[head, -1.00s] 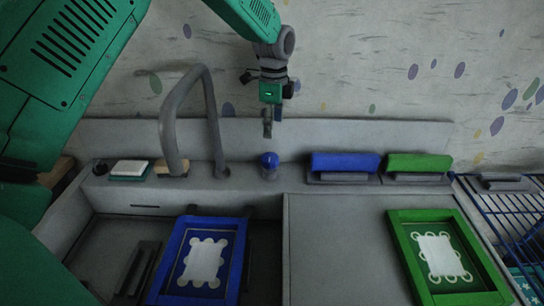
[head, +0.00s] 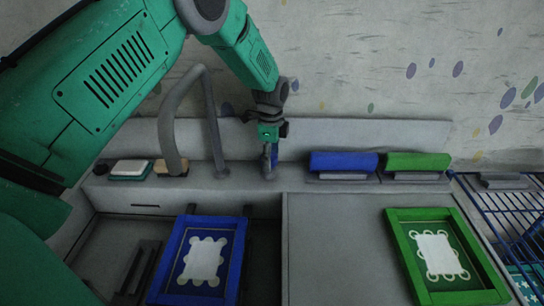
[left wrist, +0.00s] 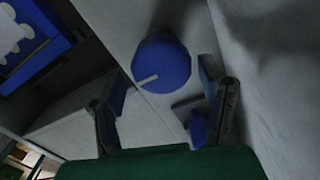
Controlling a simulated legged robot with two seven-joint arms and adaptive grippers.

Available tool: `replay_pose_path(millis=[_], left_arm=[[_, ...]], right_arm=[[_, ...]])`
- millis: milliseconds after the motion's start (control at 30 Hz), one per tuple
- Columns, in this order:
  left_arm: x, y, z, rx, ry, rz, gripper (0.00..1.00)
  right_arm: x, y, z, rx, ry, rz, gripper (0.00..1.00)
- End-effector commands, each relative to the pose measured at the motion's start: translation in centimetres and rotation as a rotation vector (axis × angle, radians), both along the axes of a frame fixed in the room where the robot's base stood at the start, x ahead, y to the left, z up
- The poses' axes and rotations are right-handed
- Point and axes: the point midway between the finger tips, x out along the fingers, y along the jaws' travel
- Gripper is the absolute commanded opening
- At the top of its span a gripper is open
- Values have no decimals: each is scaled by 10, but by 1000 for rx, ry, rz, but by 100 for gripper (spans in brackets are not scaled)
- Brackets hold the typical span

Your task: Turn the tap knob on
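The tap knob (left wrist: 162,62) is a round blue cap with a light pointer mark, on the grey ledge of the sink unit in the left wrist view. In the head view my left gripper mostly hides it. The grey bent tap pipe (head: 211,120) stands to its left. My left gripper (head: 269,160) points down at the knob. In the left wrist view its fingers (left wrist: 161,88) are spread apart, with the knob ahead between their tips and a gap visible on each side. I cannot tell whether the fingertips reach down beside it. My right gripper is not in view.
A blue frame (head: 235,262) lies over the sink; a green frame (head: 404,245) lies on the counter (head: 335,245). A sponge (head: 130,168) sits at left.

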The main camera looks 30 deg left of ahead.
Motion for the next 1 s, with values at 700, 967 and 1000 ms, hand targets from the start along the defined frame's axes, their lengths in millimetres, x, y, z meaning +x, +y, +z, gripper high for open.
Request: replay_pose_path(millis=[700,967,1000], left_arm=[[0,2,0,5,0,6,16],[0,0,1,2,-1,74,16],[0,0,1,2,-2,96,16]], right_arm=[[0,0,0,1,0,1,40],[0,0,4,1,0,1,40],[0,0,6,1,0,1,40]])
